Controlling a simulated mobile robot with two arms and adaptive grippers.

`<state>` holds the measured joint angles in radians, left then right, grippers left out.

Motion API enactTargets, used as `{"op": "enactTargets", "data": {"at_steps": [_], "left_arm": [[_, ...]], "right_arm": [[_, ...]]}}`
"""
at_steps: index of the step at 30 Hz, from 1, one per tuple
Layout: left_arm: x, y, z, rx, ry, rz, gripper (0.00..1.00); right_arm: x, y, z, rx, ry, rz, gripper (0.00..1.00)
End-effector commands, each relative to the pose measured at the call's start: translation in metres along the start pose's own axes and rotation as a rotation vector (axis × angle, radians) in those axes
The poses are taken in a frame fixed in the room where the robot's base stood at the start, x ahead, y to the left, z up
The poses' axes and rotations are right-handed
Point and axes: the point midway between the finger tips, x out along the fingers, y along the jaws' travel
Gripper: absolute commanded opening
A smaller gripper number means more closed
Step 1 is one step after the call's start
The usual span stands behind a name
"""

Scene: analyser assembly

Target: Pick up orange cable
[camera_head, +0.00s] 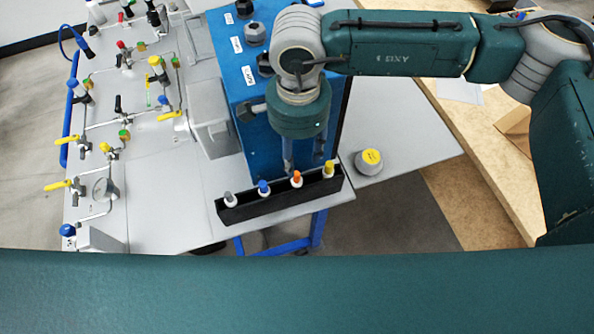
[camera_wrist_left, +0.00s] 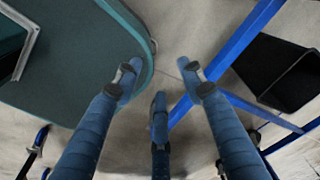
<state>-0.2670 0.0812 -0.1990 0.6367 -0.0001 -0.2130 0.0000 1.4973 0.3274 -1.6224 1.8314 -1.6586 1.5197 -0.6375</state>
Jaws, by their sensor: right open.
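The orange cable end (camera_head: 296,179) stands in the black holder (camera_head: 248,207) at the front edge of the grey table, with a white collar below its orange top. It is between a blue cable end (camera_head: 263,187) and a yellow one (camera_head: 328,168); a grey one (camera_head: 230,198) is at the left end. My right gripper (camera_head: 303,158) points down just behind and above the orange and yellow ends, open, with nothing seen between its fingers. My left gripper (camera_wrist_left: 160,85) shows only in the left wrist view, its fingers spread and empty.
A blue box (camera_head: 226,55) with labels and black knobs stands close behind the holder. A grey cup with a yellow top (camera_head: 370,161) is right of it. Valves and tubing cover the panel (camera_head: 140,195) at left. Blue frame bars (camera_wrist_left: 235,45) pass near my left gripper.

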Motion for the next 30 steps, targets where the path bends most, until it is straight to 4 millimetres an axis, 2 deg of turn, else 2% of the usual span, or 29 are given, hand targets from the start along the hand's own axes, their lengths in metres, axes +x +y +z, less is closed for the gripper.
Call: {"op": "enactTargets", "data": {"at_steps": [1, 3, 6, 8, 11, 15, 19, 23, 28, 30], "left_arm": [[-0.007, 0.003, 0.018, 0.0, -0.027, 0.004, 0.4], [-0.011, 0.007, 0.041, 0.001, -0.062, 0.009, 0.4], [-0.016, 0.012, 0.067, 0.002, -0.098, 0.014, 0.4], [-0.018, 0.013, 0.074, 0.002, -0.107, 0.015, 0.4], [-0.027, 0.012, 0.067, 0.002, -0.099, 0.014, 0.4], [-0.043, 0.007, 0.032, 0.002, -0.053, 0.009, 0.4], [-0.044, 0.004, 0.011, 0.001, -0.023, 0.006, 0.4], [-0.044, 0.005, 0.015, 0.001, -0.03, 0.007, 0.4], [-0.045, 0.008, 0.034, 0.0, -0.057, 0.01, 0.4], [-0.045, 0.008, 0.041, -0.001, -0.066, 0.011, 0.4]], "right_arm": [[0.006, 0.001, 0.001, 0.0, -0.001, 0.003, 0.43], [0.016, 0.001, 0.001, 0.0, -0.001, 0.003, 0.43], [0.026, 0.0, 0.001, 0.0, -0.002, 0.0, 0.43], [0.029, 0.0, 0.001, 0.0, -0.002, 0.0, 0.43], [0.036, 0.001, 0.003, 0.0, -0.003, 0.002, 0.43], [0.056, 0.004, 0.006, -0.001, -0.004, 0.004, 0.43], [0.075, 0.002, 0.005, 0.0, -0.003, 0.001, 0.43], [0.082, 0.002, 0.005, -0.001, -0.003, -0.002, 0.43], [0.082, 0.002, 0.005, -0.001, -0.003, -0.002, 0.43], [0.082, 0.002, 0.005, -0.001, -0.003, -0.002, 0.29]]}}
